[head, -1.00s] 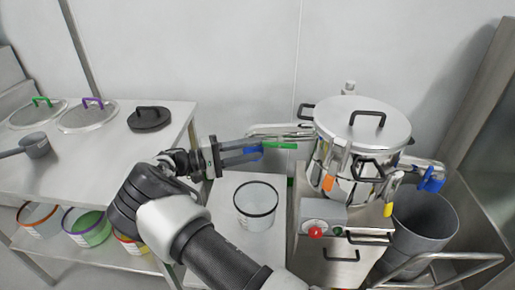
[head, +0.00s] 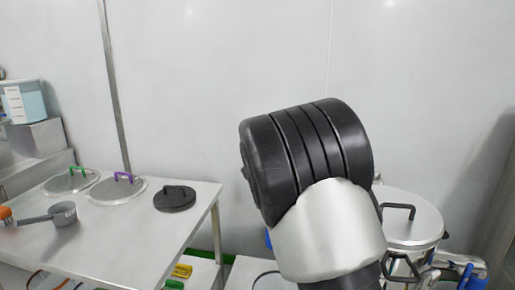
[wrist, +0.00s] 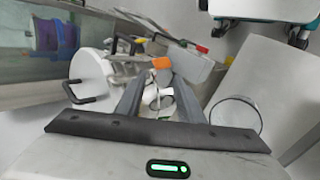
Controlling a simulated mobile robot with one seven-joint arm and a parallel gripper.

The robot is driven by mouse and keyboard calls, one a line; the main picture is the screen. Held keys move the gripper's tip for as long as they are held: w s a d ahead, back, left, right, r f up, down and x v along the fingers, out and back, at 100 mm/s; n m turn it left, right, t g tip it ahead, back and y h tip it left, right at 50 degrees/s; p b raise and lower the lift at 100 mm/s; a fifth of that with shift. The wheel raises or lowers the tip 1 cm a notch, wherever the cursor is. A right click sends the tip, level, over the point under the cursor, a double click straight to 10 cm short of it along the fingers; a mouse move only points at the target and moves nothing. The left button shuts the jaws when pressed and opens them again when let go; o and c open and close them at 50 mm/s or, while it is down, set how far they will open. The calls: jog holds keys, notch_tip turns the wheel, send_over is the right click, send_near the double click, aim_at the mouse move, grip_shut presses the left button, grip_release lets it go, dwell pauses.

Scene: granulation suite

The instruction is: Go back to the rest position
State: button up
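My gripper (wrist: 157,98) shows in the wrist view with its two dark fingers apart and nothing held between them. It points down over the steel vessel machine and is clear of it. In the head view a large black and silver link of my arm stands raised in front of the wall; my gripper is out of that view. The lidded steel pot (head: 412,222) is partly hidden behind my arm at the right. Its lid also shows in the wrist view (wrist: 90,72), left of the fingers.
A steel table (head: 120,235) on the left holds two mesh lids, a black lid (head: 175,198) and a grey scoop (head: 62,213). In the wrist view, a clear container (wrist: 236,116) stands right of the fingers and a grey control box (wrist: 190,66) lies beyond them. The upper wall is clear.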

jog(key=s+a+r+t+y, duration=0.2)
jog(key=s+r+t+y, duration=0.25)
jog(key=s, duration=0.65)
jog(key=s+a+r+t+y, duration=0.1)
jog(key=s+r+t+y, duration=0.3)
jog(key=s, duration=0.7)
notch_tip(320, 180, up, 22)
jog(key=g+p, duration=0.1)
jog(key=p, duration=2)
jog(key=shift+r, duration=0.2)
jog(key=shift+g+h, duration=0.25)
